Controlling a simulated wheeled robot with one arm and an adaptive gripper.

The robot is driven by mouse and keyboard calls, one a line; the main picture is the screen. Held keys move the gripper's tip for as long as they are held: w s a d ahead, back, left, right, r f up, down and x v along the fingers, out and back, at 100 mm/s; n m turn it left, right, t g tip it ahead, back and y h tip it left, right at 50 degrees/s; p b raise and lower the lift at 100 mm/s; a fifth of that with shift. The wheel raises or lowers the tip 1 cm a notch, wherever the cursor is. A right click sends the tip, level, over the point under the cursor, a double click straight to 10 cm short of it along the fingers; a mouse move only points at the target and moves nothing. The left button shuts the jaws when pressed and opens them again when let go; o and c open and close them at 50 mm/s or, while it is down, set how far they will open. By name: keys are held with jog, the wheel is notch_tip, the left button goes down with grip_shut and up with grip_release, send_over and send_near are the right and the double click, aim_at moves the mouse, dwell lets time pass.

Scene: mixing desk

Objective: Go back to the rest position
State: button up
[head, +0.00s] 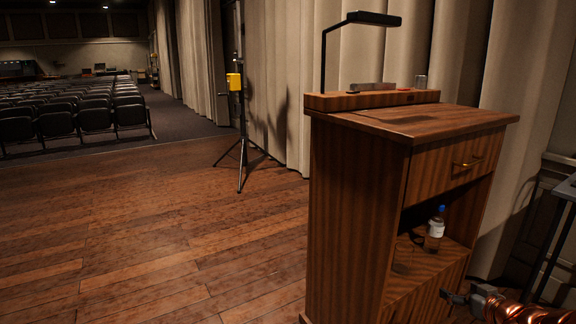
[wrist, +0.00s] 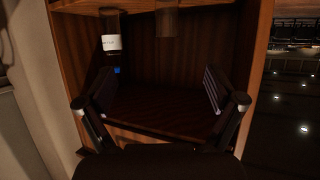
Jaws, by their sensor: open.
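My gripper (head: 452,297) shows at the bottom right of the head view, low in front of the wooden cabinet (head: 355,210). It also shows in the wrist view (wrist: 160,92), its two fingers wide apart with nothing between them. The wrist view faces the cabinet's open shelf and looks upside down. A bottle (head: 435,230) with a blue cap and white label stands on the shelf, apart from the gripper. It hangs inverted at the upper left of the wrist view (wrist: 111,43). A clear glass (head: 403,256) stands beside the bottle.
A dark metal frame (head: 557,235) stands at the right edge. A yellow-headed tripod (head: 240,150) stands behind. The wooden floor (head: 150,230) at left is clear.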

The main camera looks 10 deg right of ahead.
jog(key=w+a+r+g+h+p, duration=0.1)
jog(key=a+r+g+p, duration=0.2)
jog(key=a+r+p, duration=0.55)
jog(key=a+r+g+h+p, duration=0.1)
jog(key=a+r+g+p, duration=0.4)
jog(key=r, duration=0.6)
jog(key=s+a+r+g+y+p, duration=0.1)
jog(key=s+a+r+g+p, duration=0.1)
jog(key=s+a+r+p, duration=0.3)
jog(key=s+a+r+g+y+p, duration=0.1)
jog(key=s+a+r+p, duration=0.5)
jog(key=s+a, duration=0.8)
jog(key=s+a+r+n+g+y+p, duration=0.1)
jog(key=s+a+r+g+p, duration=0.3)
jog(key=s+a+r+p, duration=0.2)
jog(key=s+a+r, duration=0.2)
jog(key=s+a, duration=0.1)
jog(key=a, duration=0.1)
jog(key=shift+s+r, duration=0.15)
jog(key=shift+s, duration=0.05)
jog(key=shift+s+a, duration=0.1)
jog(key=shift+a, duration=0.05)
jog(key=shift+c, duration=0.2)
